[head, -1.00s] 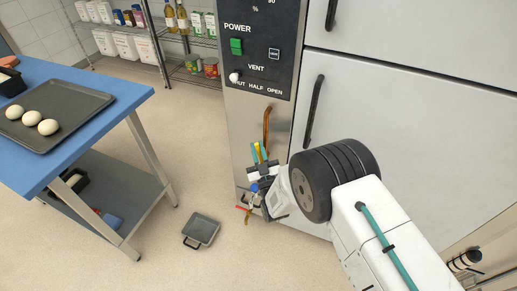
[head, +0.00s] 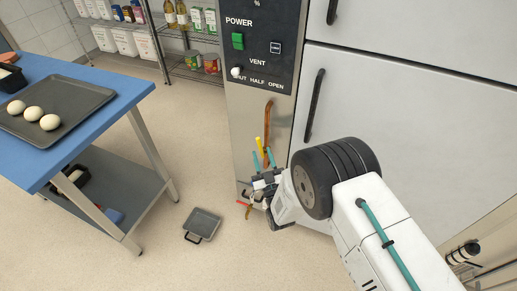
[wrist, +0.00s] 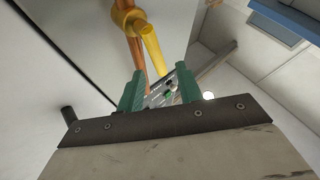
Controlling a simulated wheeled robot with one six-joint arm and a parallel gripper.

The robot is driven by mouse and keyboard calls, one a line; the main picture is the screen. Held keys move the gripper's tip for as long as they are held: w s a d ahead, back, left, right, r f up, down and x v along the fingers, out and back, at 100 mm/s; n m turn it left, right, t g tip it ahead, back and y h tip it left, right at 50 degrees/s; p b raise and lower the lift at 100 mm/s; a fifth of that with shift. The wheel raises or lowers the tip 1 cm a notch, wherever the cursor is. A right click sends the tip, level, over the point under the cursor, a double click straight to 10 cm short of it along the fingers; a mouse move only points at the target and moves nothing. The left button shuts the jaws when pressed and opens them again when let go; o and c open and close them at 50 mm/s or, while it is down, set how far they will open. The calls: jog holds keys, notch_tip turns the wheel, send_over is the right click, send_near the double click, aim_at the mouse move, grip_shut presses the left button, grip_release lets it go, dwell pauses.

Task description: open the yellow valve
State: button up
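The yellow valve (head: 259,144) has a lever handle and sits by a copper pipe on the oven's steel front, below the control panel. In the wrist view the yellow lever (wrist: 149,45) slants from the copper pipe down toward the gap between my fingertips. My gripper (head: 264,158) has two teal fingers, just below the lever in the head view. In the wrist view my gripper (wrist: 160,80) has its fingers apart, with the lever's end near the gap between the tips. I cannot tell whether a finger touches it.
A red handle (head: 243,203) shows low, left of my gripper. A blue table (head: 120,85) with a dark tray of dough balls stands left. The oven door handle (head: 315,105) is right of the pipe. Floor between table and oven is mostly clear.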

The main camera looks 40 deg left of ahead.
jog(key=v, duration=0.3)
jog(key=shift+s, duration=0.2)
